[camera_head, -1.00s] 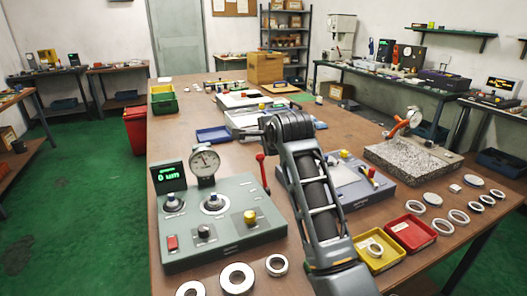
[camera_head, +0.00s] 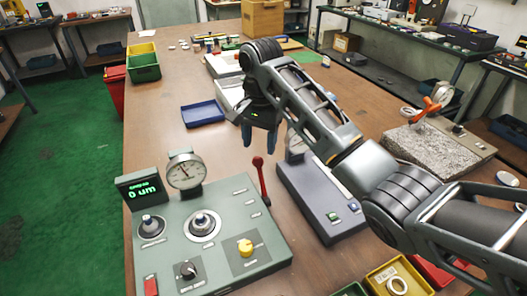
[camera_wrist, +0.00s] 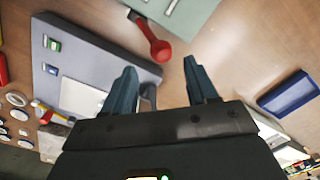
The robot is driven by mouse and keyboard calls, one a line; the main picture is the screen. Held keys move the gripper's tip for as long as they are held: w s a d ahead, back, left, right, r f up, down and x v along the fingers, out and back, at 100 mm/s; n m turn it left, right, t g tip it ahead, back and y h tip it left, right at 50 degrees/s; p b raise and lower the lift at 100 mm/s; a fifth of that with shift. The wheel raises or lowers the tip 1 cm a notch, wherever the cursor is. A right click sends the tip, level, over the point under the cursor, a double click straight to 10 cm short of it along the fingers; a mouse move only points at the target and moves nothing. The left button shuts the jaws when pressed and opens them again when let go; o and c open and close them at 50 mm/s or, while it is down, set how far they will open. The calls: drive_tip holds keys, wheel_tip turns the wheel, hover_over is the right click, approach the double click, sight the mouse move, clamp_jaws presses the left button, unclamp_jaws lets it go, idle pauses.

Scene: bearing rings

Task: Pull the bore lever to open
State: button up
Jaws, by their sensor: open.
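The red lever (camera_head: 261,178) with a ball end stands upright at the right edge of the grey-green bore gauge station (camera_head: 222,262). The station carries a dial gauge (camera_head: 185,171), a green display (camera_head: 140,190) and a yellow knob (camera_head: 244,247). My gripper (camera_head: 263,138) points down, open and empty, above and beyond the lever in the head view. In the wrist view, the lever's red ball (camera_wrist: 159,49) lies just ahead of the gap between my open fingertips (camera_wrist: 160,69). The fingers appear apart from the lever.
A blue-grey station (camera_head: 318,206) stands close to the right, partly under my arm. A blue tray (camera_head: 203,114) lies beyond on the left. A granite block (camera_head: 435,150) and a yellow tray (camera_head: 397,277) are on the right. Bare bench lies around the blue tray.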

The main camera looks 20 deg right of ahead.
sight(258, 157)
drive_tip(key=shift+w+a+f+p, duration=0.1)
drive_tip(key=shift+f+p, duration=0.35)
drive_tip(key=shift+f, duration=2.15)
drive_tip(key=shift+c, duration=0.5)
clamp_jaws()
